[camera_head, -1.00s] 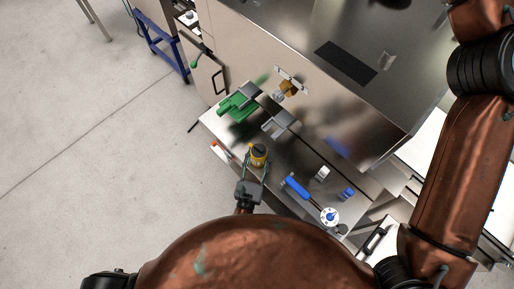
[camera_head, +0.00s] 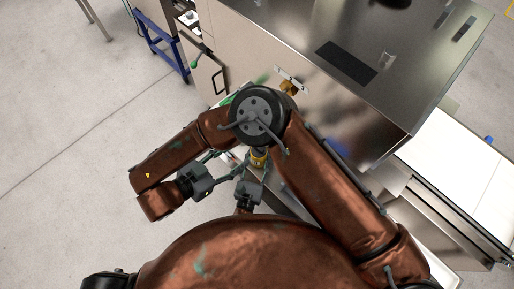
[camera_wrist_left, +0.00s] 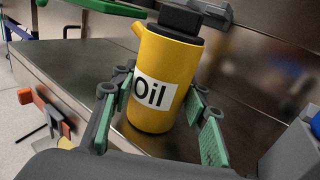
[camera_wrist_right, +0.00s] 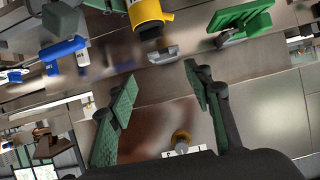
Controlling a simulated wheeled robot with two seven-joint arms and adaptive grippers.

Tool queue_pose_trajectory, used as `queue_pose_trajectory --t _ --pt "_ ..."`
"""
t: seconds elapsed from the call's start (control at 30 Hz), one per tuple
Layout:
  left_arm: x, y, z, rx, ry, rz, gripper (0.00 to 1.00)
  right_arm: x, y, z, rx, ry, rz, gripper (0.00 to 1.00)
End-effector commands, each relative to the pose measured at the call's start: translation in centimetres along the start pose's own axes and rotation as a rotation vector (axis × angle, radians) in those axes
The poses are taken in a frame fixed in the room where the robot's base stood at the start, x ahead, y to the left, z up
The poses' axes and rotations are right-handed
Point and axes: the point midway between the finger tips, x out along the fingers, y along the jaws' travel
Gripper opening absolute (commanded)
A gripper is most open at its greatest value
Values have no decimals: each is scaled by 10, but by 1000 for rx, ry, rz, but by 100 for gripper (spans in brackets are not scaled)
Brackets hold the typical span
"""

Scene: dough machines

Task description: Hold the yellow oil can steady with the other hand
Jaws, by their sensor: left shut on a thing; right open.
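The yellow oil can (camera_wrist_left: 158,75), with a black top and an "Oil" label, stands between the green-padded fingers of my left gripper (camera_wrist_left: 158,118), which is shut on it. In the head view the can (camera_head: 259,161) is partly hidden under my right arm, with my left gripper (camera_head: 252,181) at its lower side. My right gripper (camera_head: 217,160) is open and empty, to the left of the can. In the right wrist view the can (camera_wrist_right: 148,12) is at the top edge, beyond the open fingers (camera_wrist_right: 160,92) and apart from them.
The large steel machine (camera_head: 330,60) stands behind. My right arm covers much of the bench in the head view.

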Motion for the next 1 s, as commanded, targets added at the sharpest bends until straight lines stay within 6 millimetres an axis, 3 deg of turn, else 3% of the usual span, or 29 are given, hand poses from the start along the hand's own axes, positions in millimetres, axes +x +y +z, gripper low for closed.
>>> queue_pose_trajectory --t 0.03,0.13,0.37,0.8,1.0 --pt "0 0 -1 0 2 0 10 0 5 13 -22 18 -22 46" --pt "0 0 -1 0 2 0 10 2 12 27 -42 41 -50 46" --pt "0 0 -1 0 2 -1 10 15 15 35 -52 52 -66 46" --pt "0 0 -1 0 2 -1 10 96 10 30 -51 51 -64 46" --pt "0 0 -1 0 2 -1 10 116 8 30 -51 50 -65 46"
